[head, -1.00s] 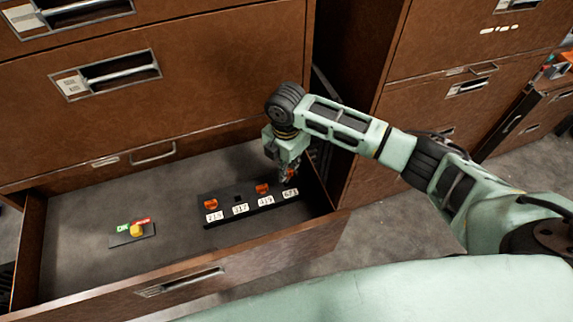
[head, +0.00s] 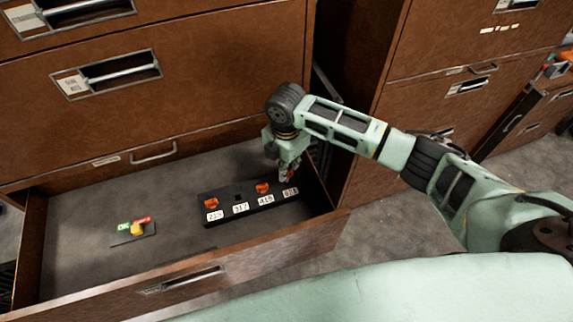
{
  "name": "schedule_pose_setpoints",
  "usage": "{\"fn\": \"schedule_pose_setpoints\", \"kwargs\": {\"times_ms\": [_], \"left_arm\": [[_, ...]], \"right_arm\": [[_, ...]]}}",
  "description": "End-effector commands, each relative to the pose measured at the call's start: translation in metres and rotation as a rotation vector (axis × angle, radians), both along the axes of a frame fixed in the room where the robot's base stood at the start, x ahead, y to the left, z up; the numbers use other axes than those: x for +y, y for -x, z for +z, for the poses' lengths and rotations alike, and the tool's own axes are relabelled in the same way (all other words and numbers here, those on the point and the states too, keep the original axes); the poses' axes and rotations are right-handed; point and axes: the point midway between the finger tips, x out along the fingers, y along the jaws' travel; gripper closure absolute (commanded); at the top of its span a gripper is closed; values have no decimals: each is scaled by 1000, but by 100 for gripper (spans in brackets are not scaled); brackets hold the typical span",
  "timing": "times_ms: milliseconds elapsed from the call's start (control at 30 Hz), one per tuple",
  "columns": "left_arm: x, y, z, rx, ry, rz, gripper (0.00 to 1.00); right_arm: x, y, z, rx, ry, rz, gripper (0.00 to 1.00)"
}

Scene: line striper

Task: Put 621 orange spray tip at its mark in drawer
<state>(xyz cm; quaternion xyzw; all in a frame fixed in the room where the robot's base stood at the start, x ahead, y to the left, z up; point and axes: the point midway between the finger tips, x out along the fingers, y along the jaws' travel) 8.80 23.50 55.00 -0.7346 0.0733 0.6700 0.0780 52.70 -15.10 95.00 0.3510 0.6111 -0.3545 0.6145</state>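An open drawer (head: 75,258) holds a black strip (head: 262,208) with several numbered white labels. The label at the strip's right end (head: 290,191) is the one under my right gripper; its digits are blurred. My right gripper (head: 285,176) points down just behind that label. A bit of orange, likely the spray tip, shows at its fingertips, mostly hidden by the fingers. I cannot tell whether the fingers grip it or whether it touches the strip. Other orange tips stand at the left end (head: 211,204) and at the third place (head: 262,188). My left gripper is not in view.
A dark square spot (head: 238,197) without an orange tip is second from the left. A small plate with a yellow knob (head: 137,230) and green and red tags lies at the drawer's left. The drawer's right wall is close to my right gripper.

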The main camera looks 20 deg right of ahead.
Motion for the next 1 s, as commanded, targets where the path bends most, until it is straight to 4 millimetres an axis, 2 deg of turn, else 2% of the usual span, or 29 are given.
{"fn": "schedule_pose_setpoints", "kwargs": {"times_ms": [1000], "left_arm": [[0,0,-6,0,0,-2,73]], "right_arm": [[0,0,-14,0,0,0,100]]}}
